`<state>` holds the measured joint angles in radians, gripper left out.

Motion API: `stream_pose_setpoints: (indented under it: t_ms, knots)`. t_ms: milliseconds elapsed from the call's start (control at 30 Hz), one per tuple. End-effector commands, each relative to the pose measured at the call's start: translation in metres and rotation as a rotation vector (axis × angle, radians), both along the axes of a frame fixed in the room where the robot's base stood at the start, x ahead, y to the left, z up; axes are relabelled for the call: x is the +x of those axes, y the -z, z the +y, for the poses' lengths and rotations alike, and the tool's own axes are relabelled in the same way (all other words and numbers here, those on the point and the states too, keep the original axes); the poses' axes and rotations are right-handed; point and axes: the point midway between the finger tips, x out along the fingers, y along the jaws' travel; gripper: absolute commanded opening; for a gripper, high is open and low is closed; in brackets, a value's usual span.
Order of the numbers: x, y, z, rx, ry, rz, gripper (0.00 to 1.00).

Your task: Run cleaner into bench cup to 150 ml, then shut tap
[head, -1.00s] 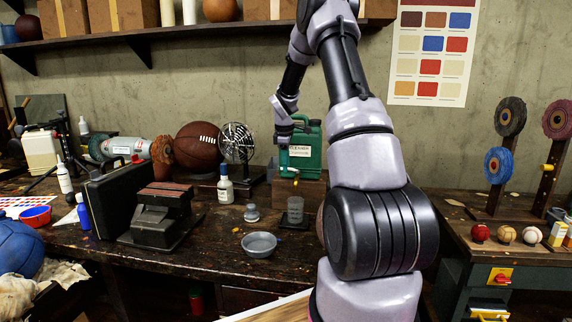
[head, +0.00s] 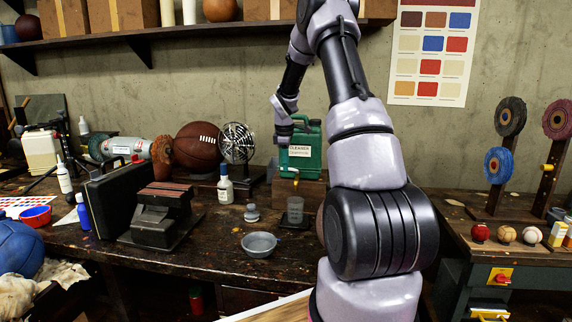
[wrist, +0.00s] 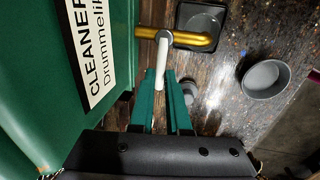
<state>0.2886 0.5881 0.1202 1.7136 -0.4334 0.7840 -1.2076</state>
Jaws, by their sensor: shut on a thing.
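The green cleaner canister (head: 303,152) stands on a raised block at the back of the bench and fills the left of the wrist view (wrist: 40,70). Its brass tap (wrist: 195,40) points out over the bench, with a pale lever (wrist: 161,62) at its pivot. My gripper (wrist: 166,78) is closed around the lever's end, between its green fingers. The grey bench cup (head: 295,209) stands on a dark base below the spout; it also shows in the wrist view (wrist: 203,18). No stream is discernible, and the cup's level cannot be read.
A grey bowl (head: 259,244) sits in front of the cup. A small grey weight-like piece (head: 251,213) and a white-labelled bottle (head: 225,185) stand to the left. A fan (head: 237,143) and a brown ball (head: 198,145) are left of the canister.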

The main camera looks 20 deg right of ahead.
Motion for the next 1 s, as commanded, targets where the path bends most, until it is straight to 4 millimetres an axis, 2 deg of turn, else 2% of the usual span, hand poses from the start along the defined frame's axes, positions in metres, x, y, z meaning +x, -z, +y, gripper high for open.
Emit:
stream_pose_setpoints:
  t_ms: [733,1000]
  knots:
    - [-0.0002,-0.0008,-0.0001,0.000,-0.011,-0.001,0.00]
    - [-0.0052,-0.0012,0.0011,0.000,-0.124,-0.001,0.00]
